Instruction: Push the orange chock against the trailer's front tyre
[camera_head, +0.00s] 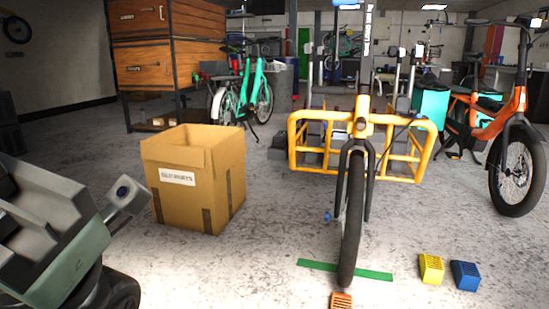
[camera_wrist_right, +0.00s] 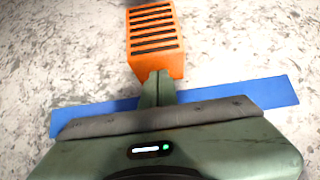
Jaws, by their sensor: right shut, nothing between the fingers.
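The orange chock (camera_head: 341,300) is cut by the bottom edge of the head view, just in front of the front tyre (camera_head: 350,235) of the yellow-framed cargo bike. I cannot tell if chock and tyre touch. In the right wrist view the slotted chock (camera_wrist_right: 154,38) lies ahead of my right gripper (camera_wrist_right: 158,76). Its fingers are shut and empty, with their tips at or against the chock's near face; contact is unclear. The right gripper is outside the head view. Grey-green parts at the head view's left look like mine, but no left gripper fingers show.
A green strip (camera_head: 375,274) crosses the floor under the tyre. A blue strip (camera_wrist_right: 262,93) lies beneath my right gripper. Yellow (camera_head: 431,268) and blue (camera_head: 465,275) blocks sit right of the tyre. A cardboard box (camera_head: 225,190) stands left. An orange bike (camera_head: 512,140) stands right.

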